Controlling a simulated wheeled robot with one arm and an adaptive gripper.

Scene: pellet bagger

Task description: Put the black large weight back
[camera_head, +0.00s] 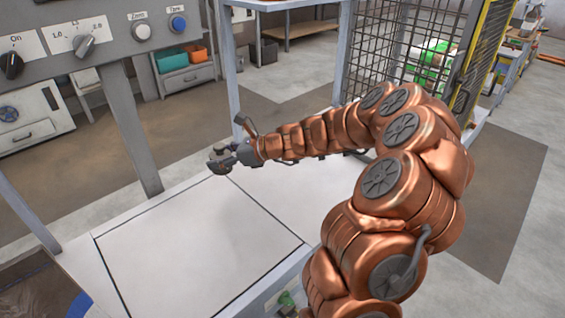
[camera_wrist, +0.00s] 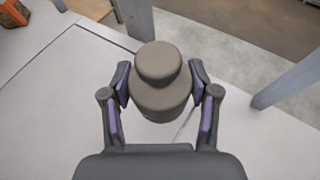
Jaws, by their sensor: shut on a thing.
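The black large weight (camera_wrist: 160,88) looks dark grey-brown in the wrist view, a wide cylinder with a knob on top. It sits between the two fingers of my gripper (camera_wrist: 160,100), which are shut on its sides. In the head view my gripper (camera_head: 232,158) is at the end of my arm, over the far edge of the white platform, near its back corner. The weight (camera_head: 221,159) is small and partly hidden by the fingers there. I cannot tell whether its base touches the surface.
A white square plate (camera_head: 190,250) with a dark outline lies bare on the platform. Grey posts (camera_head: 131,130) rise near the gripper. A control panel (camera_head: 100,35) with knobs hangs at upper left. A wire mesh cage (camera_head: 400,50) stands behind my arm.

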